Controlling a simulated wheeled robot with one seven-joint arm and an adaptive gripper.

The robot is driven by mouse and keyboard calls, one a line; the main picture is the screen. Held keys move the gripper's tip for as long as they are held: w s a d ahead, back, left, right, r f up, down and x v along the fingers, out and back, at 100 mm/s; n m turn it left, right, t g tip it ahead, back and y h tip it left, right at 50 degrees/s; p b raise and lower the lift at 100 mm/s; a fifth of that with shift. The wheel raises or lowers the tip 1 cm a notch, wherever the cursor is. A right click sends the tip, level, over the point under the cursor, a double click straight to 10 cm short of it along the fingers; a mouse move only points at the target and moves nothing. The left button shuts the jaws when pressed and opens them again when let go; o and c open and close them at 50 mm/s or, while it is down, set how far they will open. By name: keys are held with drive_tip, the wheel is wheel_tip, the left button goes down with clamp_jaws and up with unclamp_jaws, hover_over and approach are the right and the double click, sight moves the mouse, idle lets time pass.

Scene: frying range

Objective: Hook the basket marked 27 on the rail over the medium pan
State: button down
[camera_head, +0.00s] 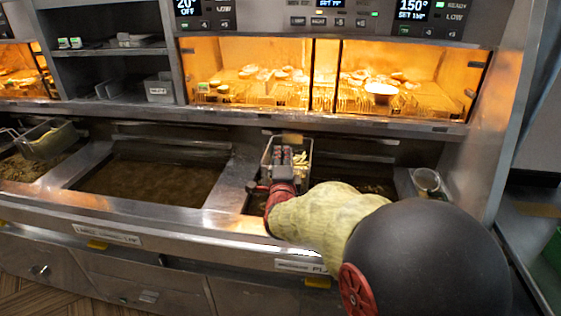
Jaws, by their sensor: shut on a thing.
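A wire fry basket (304,146) with pale fries in it is over the back left part of the right-hand oil pan (375,186). My gripper (283,158) reaches over the pan's front edge and is shut at the near side of this basket, apparently on its handle, which the gripper hides. No number can be read on the basket. Whether the basket touches the rail (350,139) behind it is unclear. A wide oil pan (150,184) lies in the middle, empty of baskets. The label plates are too small to read, so I cannot tell which pan is medium.
Another basket (47,140) hangs over the far left pan (25,166). A lit warming cabinet (325,75) with food stands behind the pans. A small round metal container (427,181) is at the right. Steel dividers separate the pans. Space above the middle pan is free.

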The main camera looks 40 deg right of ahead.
drive_tip(key=w+d+f, duration=0.2)
drive_tip(key=w+d, duration=0.2)
drive_tip(key=d, duration=0.1)
drive_tip(key=shift+w+d, duration=0.3)
drive_tip(key=shift+w, duration=0.1)
idle(0.3)
drive_tip(key=shift+f+b, duration=0.65)
drive_tip(key=shift+b, duration=0.45)
idle(0.6)
drive_tip(key=c, duration=1.7)
unclamp_jaws()
drive_tip(key=shift+o, duration=0.4)
drive_tip(key=shift+f, duration=0.15)
drive_tip(key=shift+s, duration=0.1)
drive_tip(key=v, duration=1.2)
